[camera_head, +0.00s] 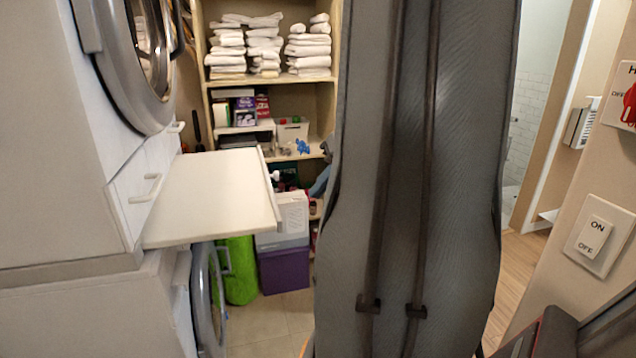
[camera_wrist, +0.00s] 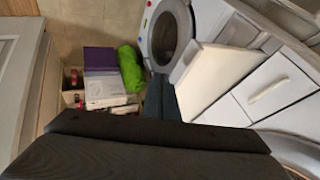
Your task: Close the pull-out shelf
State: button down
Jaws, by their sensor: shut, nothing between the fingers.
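The pull-out shelf (camera_head: 205,195) is a flat white board. In the head view it sticks out to the right from the white unit between the two machines, with its front edge facing the shelving. In the wrist view the shelf (camera_wrist: 212,72) is a pale panel in the upper right. My gripper (camera_wrist: 161,82) shows as a dark narrow shape at the lower middle of the wrist view. It is shut and empty, left of and below the shelf in that picture. Whether it touches the shelf cannot be told. In the head view my gripper cannot be made out.
My large grey arm link blocks the middle of the head view. A round-door machine (camera_head: 135,60) stands above the shelf and another (camera_head: 207,290) below. A green bag (camera_head: 238,270), purple box (camera_head: 284,270) and towel shelving (camera_head: 270,80) stand behind. A doorway (camera_head: 530,120) is at right.

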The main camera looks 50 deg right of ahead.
jog(key=w+a+f+p, duration=0.2)
jog(key=w+a+f, duration=0.2)
jog(key=w+f, duration=0.1)
jog(key=shift+w+a+p, duration=0.3)
jog(key=shift+a+p, duration=0.05)
dwell(0.3)
